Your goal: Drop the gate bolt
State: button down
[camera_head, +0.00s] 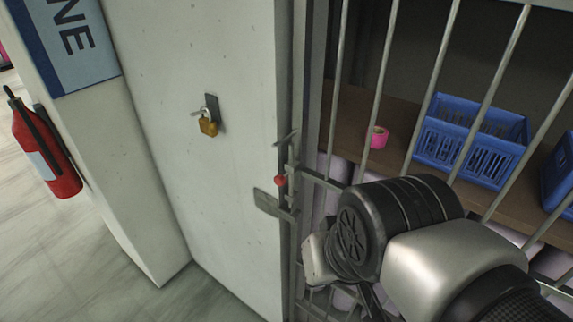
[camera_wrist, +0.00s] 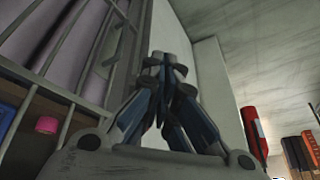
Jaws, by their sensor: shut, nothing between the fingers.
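The gate bolt (camera_head: 280,181) shows a small red knob in the head view, at the gate's left edge beside the white wall. Metal bracket pieces sit above and below the knob; I cannot tell the bolt's exact position in them. The barred gate (camera_head: 437,75) fills the right side. My gripper (camera_wrist: 165,62) is shut and empty, its fingertips together in the wrist view. In the head view my wrist is right of and below the bolt, apart from it in the picture, and hides part of the gate; the fingertips are mostly hidden there.
A brass padlock (camera_head: 208,125) hangs on the white wall (camera_head: 180,180). Behind the bars, a blue basket (camera_head: 470,145) and a pink tape roll (camera_head: 379,138) sit on a brown shelf (camera_head: 352,112). Floor at lower left is clear.

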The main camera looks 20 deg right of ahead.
jog(key=w+d+r+m+p, duration=0.2)
jog(key=w+r+m+p, duration=0.3)
jog(key=w+m, duration=0.2)
jog(key=w+d+r+m+y+p, duration=0.1)
jog(key=w+d+r+m+p, duration=0.1)
jog(key=w+r+m+p, duration=0.4)
jog(key=w, duration=0.5)
jog(key=shift+w+d+m+t, duration=0.35)
jog(key=shift+d+m+t, duration=0.05)
jog(key=b, duration=0.3)
send_near(289, 172)
jog(key=f, duration=0.1)
jog(key=a+f, duration=0.1)
jog(key=f, duration=0.1)
jog(key=w+a+f, duration=0.1)
jog(key=f, duration=0.1)
jog(key=shift+a+f, duration=0.1)
jog(key=shift+f, duration=0.1)
